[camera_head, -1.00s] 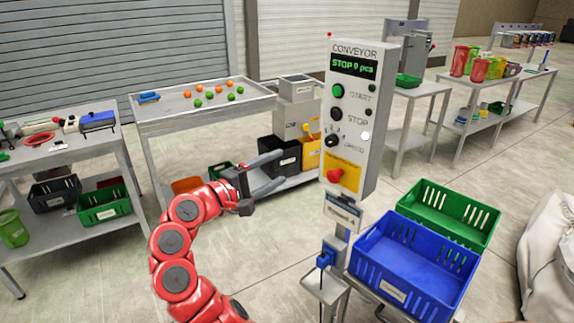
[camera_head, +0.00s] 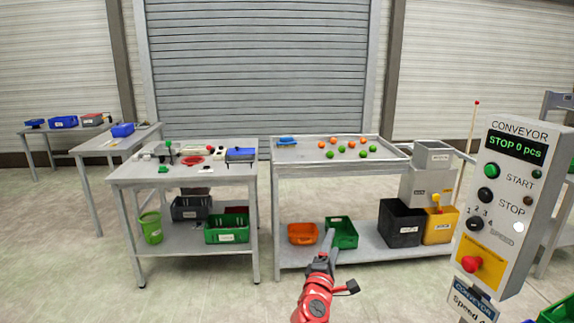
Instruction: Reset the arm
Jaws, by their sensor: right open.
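My red right arm (camera_head: 314,305) comes up from the bottom edge, a little right of the middle. Its dark grey right gripper (camera_head: 328,248) points away from me, in front of the middle table's lower shelf. It is open, and I see nothing held in it. The fingers show nearly edge-on and overlap each other. My left gripper is out of view.
The conveyor control box (camera_head: 512,190) stands close at the right, reading STOP 0 pcs. Ahead is a table (camera_head: 340,172) with orange and green balls. Left of it is a work table (camera_head: 128,176) with tools. Open floor (camera_head: 190,297) lies at front left.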

